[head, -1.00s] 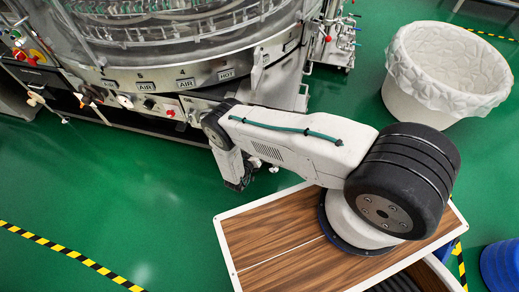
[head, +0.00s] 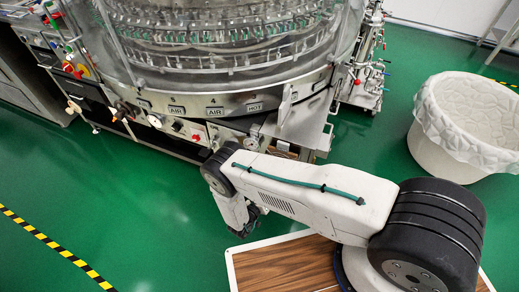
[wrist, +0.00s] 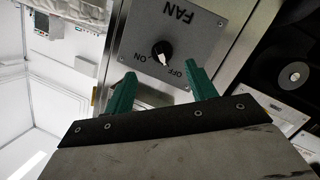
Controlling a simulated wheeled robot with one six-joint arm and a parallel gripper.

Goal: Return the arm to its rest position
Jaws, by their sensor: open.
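My arm is folded in front of the rotary washer (head: 235,105) in the head view, its upper part over a wood-topped surface. My gripper shows in the wrist view (wrist: 160,90) as two green fingers, spread apart with nothing between them. Beyond the fingertips is a grey panel marked FAN (wrist: 178,35) with a black and white knob (wrist: 161,53) marked ON and OFF. The panel appears upside down. In the head view the gripper end (head: 245,220) hangs low on the left of the arm, partly hidden by the wrist.
A white lined bin (head: 465,125) stands on the green floor at the right. The washer's front carries labelled switches and valves (head: 190,125). Yellow and black tape (head: 55,247) crosses the floor at the lower left. Open floor lies between the tape and washer.

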